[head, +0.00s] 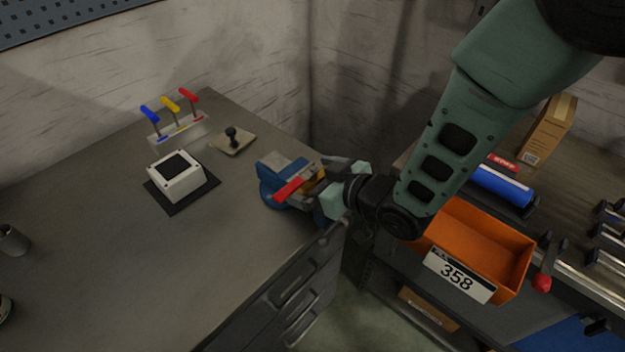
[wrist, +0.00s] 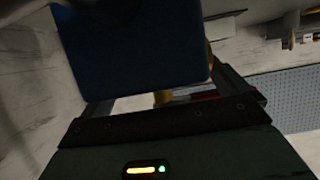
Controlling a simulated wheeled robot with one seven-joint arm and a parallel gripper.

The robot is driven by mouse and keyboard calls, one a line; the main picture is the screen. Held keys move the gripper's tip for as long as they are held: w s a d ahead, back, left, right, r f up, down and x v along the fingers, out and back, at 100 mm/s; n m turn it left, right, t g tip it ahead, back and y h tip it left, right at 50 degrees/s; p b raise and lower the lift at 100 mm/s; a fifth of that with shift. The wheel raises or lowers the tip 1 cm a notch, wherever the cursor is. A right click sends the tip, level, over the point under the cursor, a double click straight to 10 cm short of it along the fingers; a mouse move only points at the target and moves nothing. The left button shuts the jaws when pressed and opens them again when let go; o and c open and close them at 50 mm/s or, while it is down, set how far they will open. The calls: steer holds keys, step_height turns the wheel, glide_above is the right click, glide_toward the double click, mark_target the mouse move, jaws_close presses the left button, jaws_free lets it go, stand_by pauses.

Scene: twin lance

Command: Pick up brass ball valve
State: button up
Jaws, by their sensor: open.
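The brass ball valve (head: 314,184) has a red lever handle and is at the blue bench vise (head: 281,172), near the right edge of the workbench. My gripper (head: 325,182) is open at the right side of the vise, with its fingers close around the valve. I cannot tell whether they touch it. In the wrist view a bit of the brass valve (wrist: 162,97) and some red show between the spread fingers. The vise's dark blue body (wrist: 135,50) hides most of the valve there.
On the workbench (head: 120,260) stand a white box (head: 175,174) on a black mat, a rack with blue, yellow and red handles (head: 178,128), and a plate with a black knob (head: 232,140). The bench's front is clear.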

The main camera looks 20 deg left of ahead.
steer(key=c, duration=0.9)
steer(key=shift+r, duration=0.1)
steer(key=shift+c, duration=1.1)
